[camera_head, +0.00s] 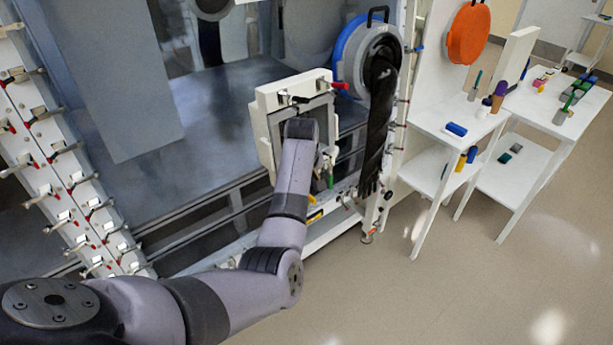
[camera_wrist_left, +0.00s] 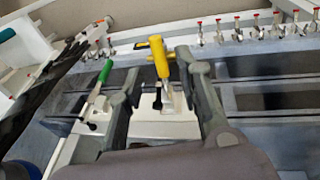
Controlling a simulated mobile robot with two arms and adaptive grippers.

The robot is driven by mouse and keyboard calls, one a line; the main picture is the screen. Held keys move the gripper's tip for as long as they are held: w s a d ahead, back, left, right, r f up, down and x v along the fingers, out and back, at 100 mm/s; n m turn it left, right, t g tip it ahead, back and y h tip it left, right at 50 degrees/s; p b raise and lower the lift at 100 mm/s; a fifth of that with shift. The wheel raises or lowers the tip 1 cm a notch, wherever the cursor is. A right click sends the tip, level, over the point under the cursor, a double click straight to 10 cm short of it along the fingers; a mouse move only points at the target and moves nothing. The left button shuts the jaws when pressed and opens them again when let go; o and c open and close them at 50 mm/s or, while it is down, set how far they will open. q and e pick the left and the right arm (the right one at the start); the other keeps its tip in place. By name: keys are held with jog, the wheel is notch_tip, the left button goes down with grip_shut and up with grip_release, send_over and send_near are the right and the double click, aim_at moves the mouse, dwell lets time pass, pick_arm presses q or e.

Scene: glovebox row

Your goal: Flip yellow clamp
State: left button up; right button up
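The yellow clamp (camera_wrist_left: 158,57) has a yellow handle standing up from a metal base on a white panel in the left wrist view. A small yellow piece (camera_head: 314,217) shows low beside my arm in the head view; I cannot tell if it is the same clamp. My left gripper (camera_wrist_left: 161,70) is open, with one finger on each side of the yellow handle and gaps visible between. In the head view my left arm reaches to the white-framed box, and its fingers are hidden. My right gripper is in neither view.
A green-handled clamp (camera_wrist_left: 104,72) stands left of the gripper. A black glove (camera_head: 379,115) hangs from the round port. A row of clamps (camera_wrist_left: 240,28) lies beyond. White tables (camera_head: 470,130) stand right.

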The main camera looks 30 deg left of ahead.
pick_arm(q)
jog(key=v, duration=0.7)
dwell(0.6)
